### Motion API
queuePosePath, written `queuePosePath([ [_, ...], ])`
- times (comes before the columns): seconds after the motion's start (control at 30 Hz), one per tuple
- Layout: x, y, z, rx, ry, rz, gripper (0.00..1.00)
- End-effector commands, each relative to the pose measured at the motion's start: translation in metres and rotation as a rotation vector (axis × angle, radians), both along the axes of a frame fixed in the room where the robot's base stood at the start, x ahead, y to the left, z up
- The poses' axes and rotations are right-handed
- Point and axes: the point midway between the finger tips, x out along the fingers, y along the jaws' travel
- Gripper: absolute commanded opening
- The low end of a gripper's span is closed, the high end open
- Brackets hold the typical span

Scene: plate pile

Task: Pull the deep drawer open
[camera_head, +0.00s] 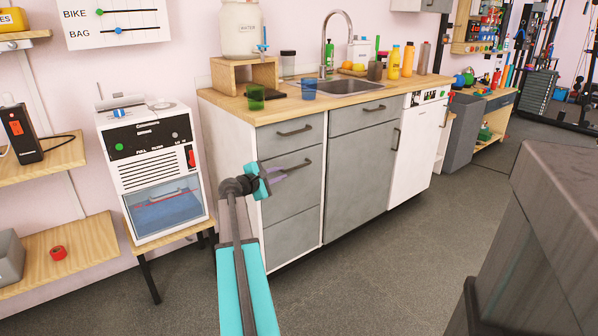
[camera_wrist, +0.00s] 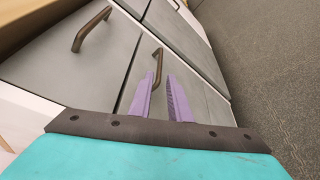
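A grey cabinet below the wooden counter has a left column of drawers. The upper drawer (camera_head: 308,142) and the middle drawer (camera_head: 302,188) each have a dark bar handle; a lower grey front (camera_head: 292,236) is below them. All are closed. I cannot tell for sure which is the deep drawer. My gripper (camera_head: 278,174) is at the left end of the middle drawer's handle (camera_head: 300,165). In the wrist view its purple fingers (camera_wrist: 161,78) are apart, with that handle (camera_wrist: 157,60) lined up between their tips. I cannot tell whether they reach around it.
A grey cupboard door (camera_head: 358,170) and a white appliance (camera_head: 420,145) adjoin on the right. A white machine (camera_head: 155,165) on a small stand is to the left. Cups and a sink (camera_head: 350,86) are on the counter. A dark block (camera_head: 560,220) fills the right foreground. Floor before the cabinet is clear.

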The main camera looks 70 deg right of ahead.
Motion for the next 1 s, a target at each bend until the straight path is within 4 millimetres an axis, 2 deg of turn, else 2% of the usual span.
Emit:
queuePosePath([
  [0.27,0.000,0.000,-0.001,0.001,-0.001,0.000,0.17],
  [0.47,-0.001,-0.008,-0.003,0.002,-0.003,0.000,0.17],
  [1.0,-0.015,-0.065,-0.017,0.002,-0.002,-0.002,0.17],
])
